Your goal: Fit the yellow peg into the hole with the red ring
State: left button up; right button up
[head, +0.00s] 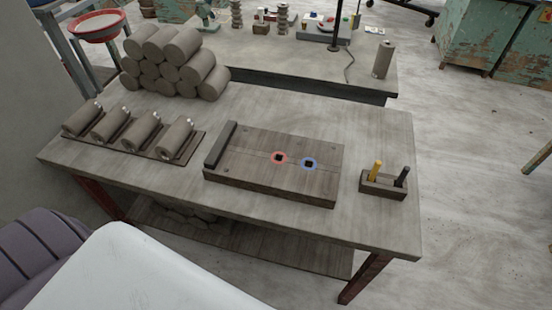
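The yellow peg (376,170) stands upright, tilted slightly, in a small wooden holder (382,192) at the right end of the table. A black peg (402,177) stands beside it in the same holder. A wooden board (270,189) lies on the table to the left of the holder. The hole with the red ring (279,158) is on top of the board and looks dark and empty. A second dark hole with a blue ring (309,163) is just to its right. Neither of my grippers is in view.
The wooden table (230,115) has free room behind the board. A rack of clay cylinders (175,137) lies left of the board, with a stack of clay cylinders (165,72) behind. A second table (285,60) holds tools and a metal canister (382,60).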

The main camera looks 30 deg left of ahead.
aim_at(305, 170)
jog(key=l+u, duration=0.45)
jog(key=k+l+u, duration=0.1)
jog(key=l+u, duration=0.35)
